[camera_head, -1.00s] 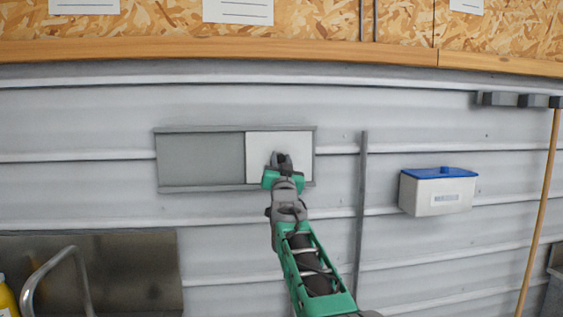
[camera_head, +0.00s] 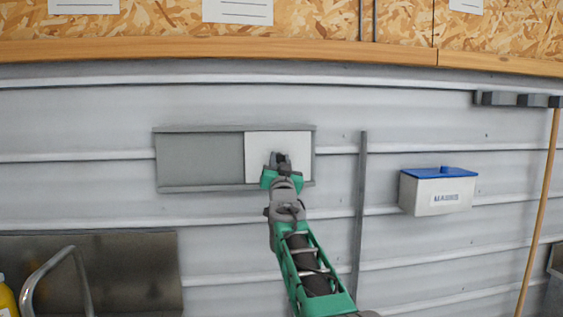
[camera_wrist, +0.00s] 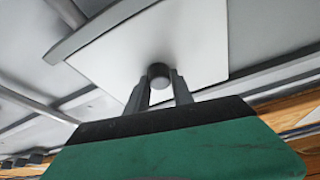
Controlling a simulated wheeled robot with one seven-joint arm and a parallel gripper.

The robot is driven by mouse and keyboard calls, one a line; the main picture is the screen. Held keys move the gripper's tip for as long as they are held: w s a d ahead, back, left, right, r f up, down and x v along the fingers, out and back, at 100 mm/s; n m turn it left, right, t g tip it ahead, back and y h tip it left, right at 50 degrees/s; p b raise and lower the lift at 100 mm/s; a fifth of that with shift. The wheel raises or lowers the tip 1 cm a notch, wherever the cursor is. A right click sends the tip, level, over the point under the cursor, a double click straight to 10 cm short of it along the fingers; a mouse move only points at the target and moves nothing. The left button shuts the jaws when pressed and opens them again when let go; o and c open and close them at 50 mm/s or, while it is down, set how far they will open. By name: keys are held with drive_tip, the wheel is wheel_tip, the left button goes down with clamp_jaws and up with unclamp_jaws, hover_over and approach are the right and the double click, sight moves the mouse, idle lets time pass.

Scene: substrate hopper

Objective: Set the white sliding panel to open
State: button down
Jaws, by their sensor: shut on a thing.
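The white sliding panel (camera_head: 292,142) sits in a grey frame (camera_head: 235,128) on the wall, at the frame's right end. A grey backing area (camera_head: 200,158) fills the frame's left part. In the wrist view the white panel (camera_wrist: 197,35) carries a dark round knob (camera_wrist: 159,73). My gripper (camera_head: 279,159) is in front of the panel's lower middle. In the wrist view my gripper (camera_wrist: 159,88) has its two fingers on either side of the knob, shut on it. In the head view the gripper hides the knob.
A white box with a blue lid (camera_head: 438,192) hangs on the wall to the right. A thin vertical grey strip (camera_head: 360,210) stands between it and the frame. A wooden board (camera_head: 330,52) runs above. A metal sink (camera_head: 130,270) is at lower left.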

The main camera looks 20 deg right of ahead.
drive_tip(key=w+a, duration=0.1)
drive_tip(key=a, duration=0.5)
drive_tip(key=w+a, duration=0.1)
drive_tip(key=a, duration=0.5)
drive_tip(key=w+a, duration=0.1)
drive_tip(key=a, duration=0.5)
drive_tip(key=shift+w+a+p, duration=0.25)
drive_tip(key=shift+w+p, duration=0.05)
drive_tip(key=shift+w, duration=0.05)
drive_tip(key=c, duration=1.1)
unclamp_jaws()
drive_tip(key=b+v, duration=0.4)
drive_tip(key=v, duration=0.3)
drive_tip(key=shift+s, duration=0.4)
drive_tip(key=shift+f, duration=0.2)
